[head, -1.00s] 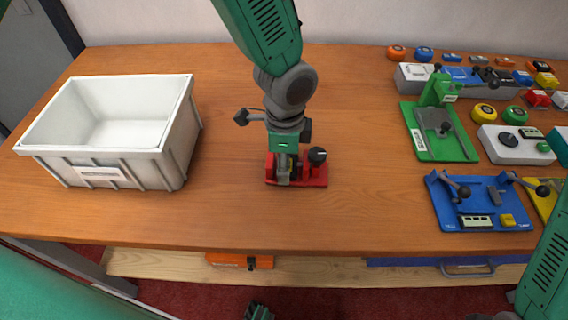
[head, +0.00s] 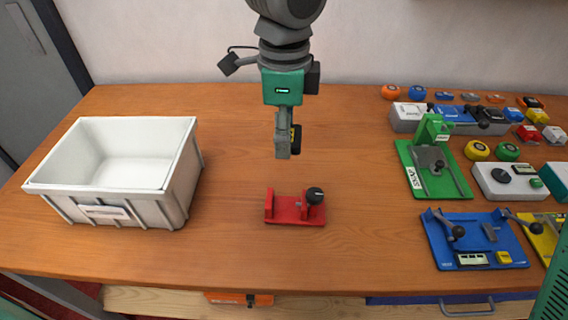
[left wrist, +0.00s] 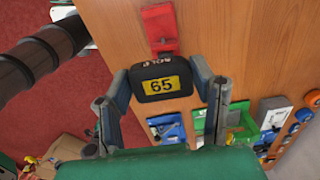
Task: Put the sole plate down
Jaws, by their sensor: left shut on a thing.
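My left gripper (head: 283,150) is shut on the sole plate (head: 296,139) and holds it in the air above the table. In the left wrist view the sole plate (left wrist: 161,69) is a black block between the two fingers, with a yellow label reading 65 and "SOLE" lettering on its edge. In the head view the gripper hides most of it. The red fixture (head: 290,212) with a black knob stands on the table below the gripper. My right gripper is out of view.
A grey-white bin (head: 182,186) stands at the left. A green fixture (head: 410,166), a blue fixture (head: 440,243) and a white device (head: 500,187) stand at the right, with several small coloured pieces behind. The wooden table (head: 350,150) is clear around the red fixture.

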